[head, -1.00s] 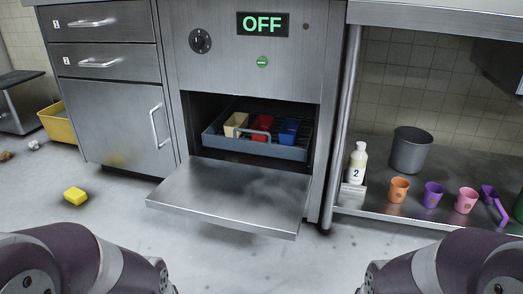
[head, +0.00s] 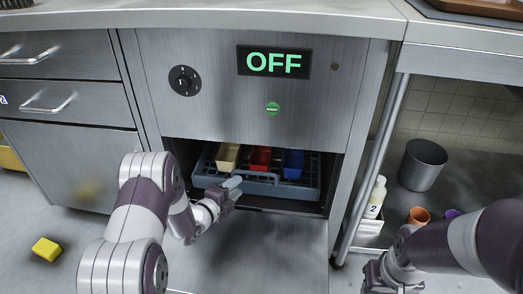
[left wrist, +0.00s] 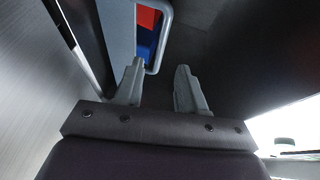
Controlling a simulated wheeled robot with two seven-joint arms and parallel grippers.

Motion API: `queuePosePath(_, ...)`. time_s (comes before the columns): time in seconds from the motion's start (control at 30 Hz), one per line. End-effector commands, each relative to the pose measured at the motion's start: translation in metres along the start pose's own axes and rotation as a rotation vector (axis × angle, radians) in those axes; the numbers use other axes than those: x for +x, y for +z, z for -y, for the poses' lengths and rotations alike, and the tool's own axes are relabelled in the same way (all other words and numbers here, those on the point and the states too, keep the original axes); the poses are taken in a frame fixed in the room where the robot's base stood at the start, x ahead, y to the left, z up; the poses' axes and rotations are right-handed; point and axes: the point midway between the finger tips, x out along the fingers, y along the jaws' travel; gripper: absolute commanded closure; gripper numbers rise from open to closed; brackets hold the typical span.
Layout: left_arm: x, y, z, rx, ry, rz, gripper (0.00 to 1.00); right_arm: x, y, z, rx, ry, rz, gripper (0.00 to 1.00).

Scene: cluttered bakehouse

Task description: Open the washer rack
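The washer's grey rack (head: 205,177) sits inside the open bay of the steel washer. It holds a cream, a red (head: 260,158) and a blue container (head: 293,163), and has a loop handle (head: 258,176) at its front. My left gripper (head: 232,188) is at the rack's front, close to the handle. In the left wrist view my left gripper (left wrist: 158,88) is open, its fingers apart, with the handle's bar (left wrist: 153,72) near the gap; I see no grip on it. My right gripper (head: 374,276) is low at the right, its fingers not clear.
The washer door (head: 270,250) lies folded down below the bay. The panel above has a dial (head: 184,81), an OFF display (head: 273,62) and a green button (head: 272,108). A bottle (head: 375,198) and grey bin (head: 422,165) stand right. A yellow block (head: 46,248) lies on the floor.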

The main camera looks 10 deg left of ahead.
Motion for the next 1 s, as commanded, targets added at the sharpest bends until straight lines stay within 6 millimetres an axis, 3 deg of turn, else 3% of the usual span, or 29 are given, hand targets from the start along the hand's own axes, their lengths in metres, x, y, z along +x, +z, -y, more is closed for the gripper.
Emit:
queuePosePath(0.3,0.077,0.000,-0.009,0.002,-0.004,-0.001,0.60,0.054,0.007,0.000,0.000,0.000,0.001,0.57)
queuePosePath(0.5,0.113,0.001,-0.005,0.000,-0.003,0.001,0.60,0.072,0.009,0.000,0.000,0.000,0.001,0.57)
queuePosePath(0.87,0.122,0.000,0.000,-0.002,0.000,0.002,0.60,0.073,0.009,0.000,0.000,0.000,0.000,0.57)
queuePosePath(0.97,0.122,0.000,0.000,-0.002,0.000,0.002,0.86,0.073,0.009,0.000,0.000,0.000,0.000,0.57)
queuePosePath(1.0,0.122,0.000,0.000,-0.002,0.000,0.002,0.99,0.073,0.009,0.000,0.000,0.000,0.000,0.57)
